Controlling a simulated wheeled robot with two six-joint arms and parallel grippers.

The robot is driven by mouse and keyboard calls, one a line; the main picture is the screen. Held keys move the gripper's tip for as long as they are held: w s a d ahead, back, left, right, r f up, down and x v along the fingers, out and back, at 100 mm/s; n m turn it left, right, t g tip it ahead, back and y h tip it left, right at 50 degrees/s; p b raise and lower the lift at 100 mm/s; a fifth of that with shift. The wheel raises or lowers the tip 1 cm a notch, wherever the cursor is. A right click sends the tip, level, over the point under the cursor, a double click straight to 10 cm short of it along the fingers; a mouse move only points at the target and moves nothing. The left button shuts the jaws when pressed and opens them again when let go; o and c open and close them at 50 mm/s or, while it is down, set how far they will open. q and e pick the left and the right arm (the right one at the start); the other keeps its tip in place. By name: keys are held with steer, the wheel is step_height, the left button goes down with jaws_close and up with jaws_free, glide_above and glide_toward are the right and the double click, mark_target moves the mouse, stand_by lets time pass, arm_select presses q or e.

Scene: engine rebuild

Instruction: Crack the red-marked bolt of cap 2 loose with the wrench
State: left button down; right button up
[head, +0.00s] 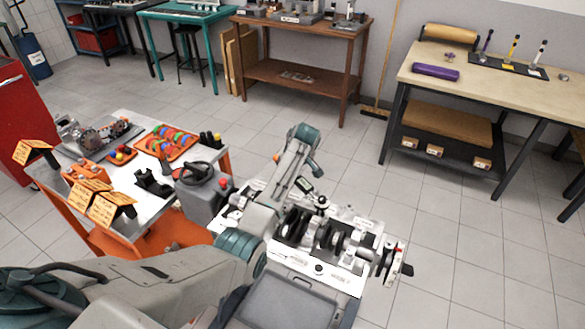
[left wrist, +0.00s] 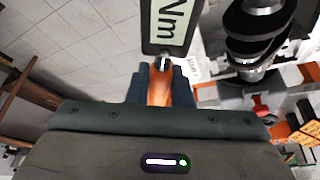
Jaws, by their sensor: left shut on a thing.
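A torque wrench with a pale display reading "Nm" (left wrist: 170,22) and an orange handle (left wrist: 157,88) is in my left gripper (left wrist: 162,75). The fingers close on the handle in the left wrist view. In the head view my left arm reaches over the engine block (head: 318,268), and the dark wrench body (head: 304,184) shows beside its far side. The block carries a dark crankshaft with pale bearing caps (head: 322,236); part of the crankshaft shows in the left wrist view (left wrist: 255,45). I cannot make out cap 2 or its red-marked bolt. My right gripper is out of view.
An orange-framed cart (head: 150,215) with trays of parts, orange signs and a grey device (head: 205,195) stands left of the engine. A workbench (head: 500,90) stands at the far right. The tiled floor between is clear.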

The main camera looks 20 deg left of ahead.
arm_select(q)
steer(key=shift+s+a+r, duration=0.1)
steer(key=shift+s, duration=0.1)
stand_by(0.4)
steer(key=shift+s+a+n+p, duration=0.3)
steer(key=shift+s+n+p, duration=0.25)
steer(key=shift+n+p, duration=0.15)
steer(key=shift+s, duration=0.1)
steer(key=shift+s+a+n+g+y+p, duration=0.2)
steer(key=shift+s+n+g+y+p, duration=0.15)
steer(key=shift+p, duration=0.1)
steer(key=shift+s+a, duration=0.1)
steer(key=shift+s, duration=0.25)
steer(key=shift+s+n+p, duration=0.15)
steer(key=shift+n+p, duration=0.1)
steer(key=shift+p, duration=0.2)
steer(key=shift+s+a+n+g+p, duration=0.25)
steer(key=shift+s+n+p, duration=0.25)
steer(key=shift+s, duration=0.15)
